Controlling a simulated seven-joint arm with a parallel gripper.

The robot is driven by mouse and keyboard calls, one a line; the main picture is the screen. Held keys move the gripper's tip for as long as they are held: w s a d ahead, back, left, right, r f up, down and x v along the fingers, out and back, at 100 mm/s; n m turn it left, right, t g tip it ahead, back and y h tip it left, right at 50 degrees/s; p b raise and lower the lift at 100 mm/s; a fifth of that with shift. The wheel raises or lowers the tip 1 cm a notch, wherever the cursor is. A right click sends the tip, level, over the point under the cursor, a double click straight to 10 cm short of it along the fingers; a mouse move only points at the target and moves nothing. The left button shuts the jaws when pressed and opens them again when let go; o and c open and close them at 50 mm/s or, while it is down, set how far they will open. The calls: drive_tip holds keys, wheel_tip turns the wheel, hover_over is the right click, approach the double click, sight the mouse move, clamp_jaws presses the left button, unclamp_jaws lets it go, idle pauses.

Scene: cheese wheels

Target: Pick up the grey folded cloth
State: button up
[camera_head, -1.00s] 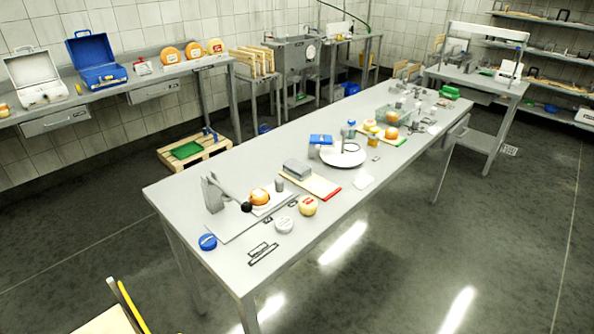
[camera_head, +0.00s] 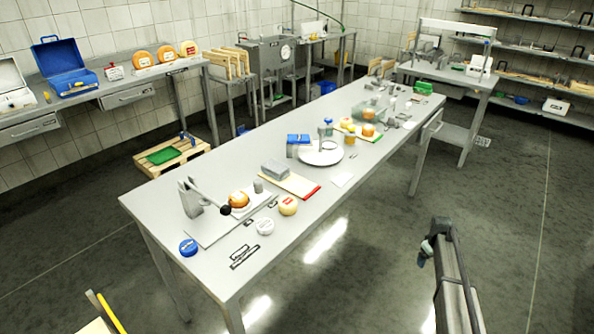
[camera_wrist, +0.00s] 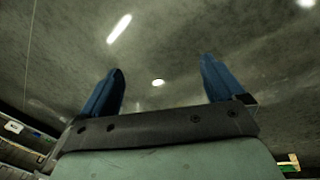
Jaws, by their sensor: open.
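A grey, block-shaped bundle (camera_head: 275,168), which looks like the folded cloth, lies at the left end of a pale board with a red end (camera_head: 300,186) on the long steel table. My gripper (camera_wrist: 161,66) is open and empty in the wrist view, with two blue fingers spread apart and only floor and light reflections beyond them. In the head view my arm stands at the lower right, off the table's front side and well away from the bundle. The cloth does not show in the wrist view.
A small white sheet (camera_head: 342,179) lies right of the board. Open floor lies in front.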

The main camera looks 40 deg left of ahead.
drive_tip(key=w+a+r+n+t+y, duration=0.15)
drive_tip(key=w+a+r, duration=0.45)
drive_tip(key=a+r, duration=0.65)
drive_tip(key=w+a+r+n+t, duration=0.1)
drive_tip(key=w+a+r+n, duration=0.35)
drive_tip(key=a+r, duration=0.8)
drive_tip(key=shift+m+g, duration=0.4)
drive_tip(key=shift+g, duration=0.25)
drive_tip(key=s+a+r, duration=0.2)
drive_tip(key=a, duration=0.2)
drive_tip(key=s+a+r, duration=0.2)
drive_tip(key=a+r, duration=0.1)
drive_tip(key=a, duration=0.2)
drive_tip(key=s+a+r, duration=0.2)
drive_tip(key=s+a, duration=0.1)
drive_tip(key=a, duration=0.2)
drive_tip(key=shift+a+r, duration=0.1)
drive_tip(key=shift+r, duration=0.3)
drive_tip(key=s+a+r+g, duration=0.1)
drive_tip(key=s+a+r, duration=0.2)
drive_tip(key=s+a, duration=0.5)
wheel_tip(320, 180, up, 5)
drive_tip(key=n+g+h, duration=0.1)
drive_tip(key=g, duration=0.2)
hover_over(275, 166)
wheel_tip(275, 166, down, 13)
drive_tip(key=shift+f, duration=0.15)
drive_tip(key=c, duration=1)
